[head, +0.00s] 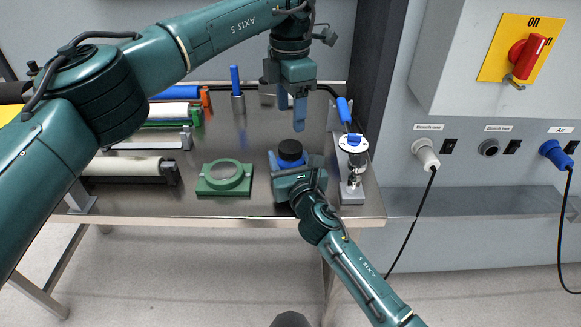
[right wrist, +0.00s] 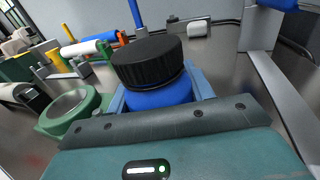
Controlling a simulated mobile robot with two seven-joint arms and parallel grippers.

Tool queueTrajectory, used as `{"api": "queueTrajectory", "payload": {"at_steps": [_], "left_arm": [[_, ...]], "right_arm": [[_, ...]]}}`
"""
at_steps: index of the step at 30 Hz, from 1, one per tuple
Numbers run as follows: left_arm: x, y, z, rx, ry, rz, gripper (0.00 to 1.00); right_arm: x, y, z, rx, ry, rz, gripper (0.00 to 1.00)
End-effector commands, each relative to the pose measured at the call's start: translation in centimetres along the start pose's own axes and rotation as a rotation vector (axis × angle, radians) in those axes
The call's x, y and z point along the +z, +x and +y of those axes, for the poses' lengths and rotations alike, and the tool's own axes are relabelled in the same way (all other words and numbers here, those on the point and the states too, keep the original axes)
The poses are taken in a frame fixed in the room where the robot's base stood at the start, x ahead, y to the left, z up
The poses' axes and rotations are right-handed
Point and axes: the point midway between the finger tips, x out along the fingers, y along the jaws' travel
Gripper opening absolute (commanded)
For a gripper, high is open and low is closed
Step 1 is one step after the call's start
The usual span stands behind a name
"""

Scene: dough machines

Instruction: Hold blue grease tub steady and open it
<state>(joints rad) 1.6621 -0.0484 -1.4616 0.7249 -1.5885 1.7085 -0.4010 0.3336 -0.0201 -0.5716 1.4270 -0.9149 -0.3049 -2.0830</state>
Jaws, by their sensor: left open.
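The blue grease tub (head: 290,163) stands upright on the steel bench, with its black ribbed lid (head: 290,150) on top. In the right wrist view the tub (right wrist: 160,95) shows close up, with the lid (right wrist: 147,60) seated on it. My right gripper (head: 288,165) comes in low from the front; its light blue fingers sit close against both sides of the tub body, below the lid. My left gripper (head: 292,112) is open and empty, pointing down above the tub, its fingertips apart from the lid.
A green ring-shaped holder (head: 224,178) stands left of the tub. A grey stand with a blue lever (head: 345,110) is close on the right. Rollers (head: 130,166) lie at the left. A wall panel with a red switch (head: 526,56) is at the far right.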

Motion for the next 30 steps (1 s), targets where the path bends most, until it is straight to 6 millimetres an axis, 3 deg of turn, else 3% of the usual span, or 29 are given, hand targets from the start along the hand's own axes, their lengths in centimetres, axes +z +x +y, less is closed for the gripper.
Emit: {"api": "queueTrajectory", "payload": {"at_steps": [18, 20, 23, 30], "left_arm": [[0.00, 0.00, 0.00, 0.000, 0.017, 0.000, 0.63], [0.00, 0.00, 0.00, 0.000, 0.051, 0.000, 0.63], [0.01, 0.01, -0.01, 0.000, 0.166, 0.000, 0.63], [0.03, 0.02, -0.03, -0.001, 0.657, -0.001, 0.63]], "right_arm": [[-0.04, -0.02, -0.01, 0.000, 0.000, 0.001, 0.00], [-0.04, -0.02, -0.01, 0.000, 0.000, 0.001, 0.00], [-0.05, -0.02, -0.01, 0.000, 0.000, 0.001, 0.00], [-0.06, -0.03, -0.01, 0.000, 0.000, 0.001, 0.00]]}}
